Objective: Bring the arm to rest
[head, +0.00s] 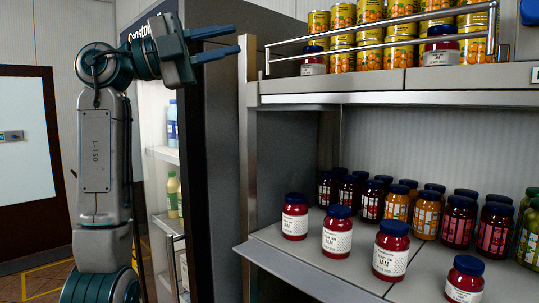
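My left arm (104,150) comes up from the bottom left and bends at the top. My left gripper (236,40) points right, high in front of the dark fridge side and left of the shelf. Its two blue fingers are apart with nothing between them, and it touches no goods that I can see. My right arm and gripper are not in the head view.
A shelf board (265,245) holds red jam jars (337,232) near its front and several rows of jars behind. Yellow cans (342,55) stand behind a metal rail (290,60) on the upper shelf. A fridge (160,150) with bottles and a dark-framed door (25,150) are at left.

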